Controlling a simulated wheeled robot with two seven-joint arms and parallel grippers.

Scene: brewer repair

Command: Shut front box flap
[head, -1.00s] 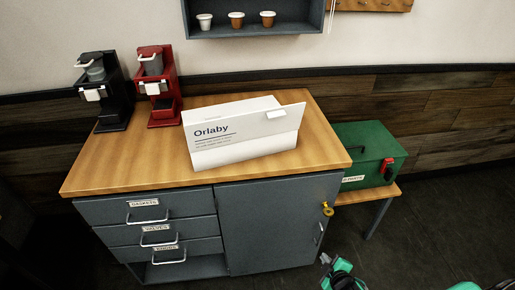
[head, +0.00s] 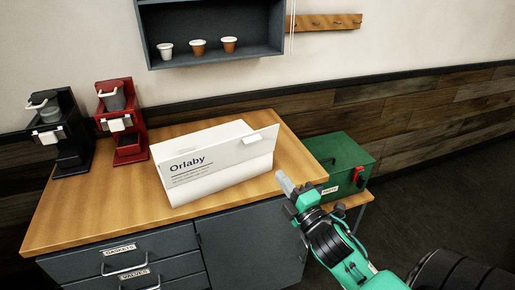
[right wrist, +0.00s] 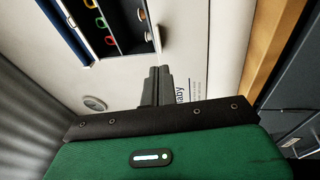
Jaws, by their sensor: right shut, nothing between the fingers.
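The white box (head: 215,170) marked "Orlaby" stands on the wooden counter. Its lettered front panel faces me. A white flap with a small tab (head: 254,139) sticks out at its upper right and is not lying flat. My right gripper (head: 284,183) is just off the box's lower right corner, apart from it, over the counter's right edge. Its fingers are together and empty. In the right wrist view the shut fingers (right wrist: 157,87) point toward a white surface with part of the lettering beside them. My left gripper is not in view.
A black brewer (head: 60,135) and a red brewer (head: 122,122) stand left of the box. A green case (head: 340,165) sits on a low bench at the right. A wall shelf (head: 215,35) holds three cups. The counter's front left is clear.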

